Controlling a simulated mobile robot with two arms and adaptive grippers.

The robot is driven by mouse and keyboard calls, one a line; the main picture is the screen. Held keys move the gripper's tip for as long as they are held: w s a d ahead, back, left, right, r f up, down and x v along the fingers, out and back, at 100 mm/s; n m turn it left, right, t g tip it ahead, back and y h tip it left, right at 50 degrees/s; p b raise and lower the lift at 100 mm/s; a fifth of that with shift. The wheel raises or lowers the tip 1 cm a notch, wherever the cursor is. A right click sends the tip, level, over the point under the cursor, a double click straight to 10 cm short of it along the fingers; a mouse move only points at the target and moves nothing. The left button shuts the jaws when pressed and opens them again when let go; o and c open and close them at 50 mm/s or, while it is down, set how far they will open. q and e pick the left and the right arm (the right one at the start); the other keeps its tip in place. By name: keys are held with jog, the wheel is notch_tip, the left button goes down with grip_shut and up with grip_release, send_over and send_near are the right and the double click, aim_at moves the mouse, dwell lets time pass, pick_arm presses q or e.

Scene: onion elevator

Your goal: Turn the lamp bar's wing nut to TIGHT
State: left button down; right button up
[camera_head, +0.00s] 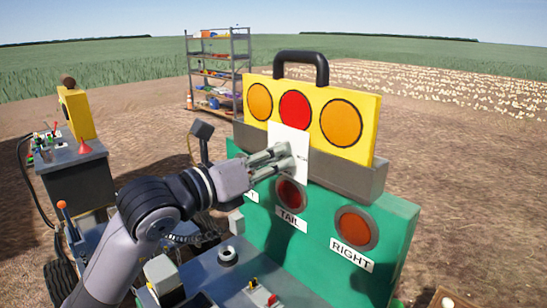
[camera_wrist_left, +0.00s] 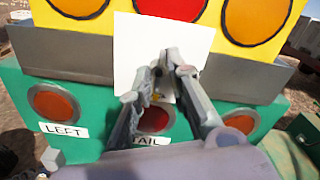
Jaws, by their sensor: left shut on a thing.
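The yellow lamp bar (camera_head: 318,98) has a black handle, two orange lamps and a red one between them. It stands along a grey channel on top of a green panel. A white plate (camera_head: 297,139) hangs at its middle, with markings too small to read. My left gripper (camera_head: 284,157) is at this plate, shut on the wing nut, which its fingers hide in the head view. In the left wrist view a small brass-coloured bit of the wing nut (camera_wrist_left: 156,97) shows between the fingers. The nut's angle cannot be told. My right gripper is not in view.
The green panel (camera_head: 389,217) carries round red lamps labelled TAIL and RIGHT; LEFT shows in the left wrist view. A grey deck with a dark ring (camera_head: 228,256) and small switches lies in front. A control cabinet (camera_head: 80,172) stands left, shelves (camera_head: 219,70) behind.

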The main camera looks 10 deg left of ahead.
pick_arm(q)
jog(key=shift+a+m+b, duration=0.1)
jog(key=shift+m+b, duration=0.5)
jog(key=shift+b, duration=0.3)
jog(key=shift+r+m+b, duration=0.2)
jog(key=shift+m+b, duration=2.4)
jog(key=shift+b, duration=0.75)
jog(key=shift+r+m+b, duration=0.1)
jog(key=shift+m+b, duration=1.4)
jog(key=shift+b, duration=0.2)
jog(key=c, duration=1.8)
grip_release()
jog(key=shift+c, duration=0.2)
jog(key=shift+o, duration=1.4)
jog(key=shift+f, duration=0.2)
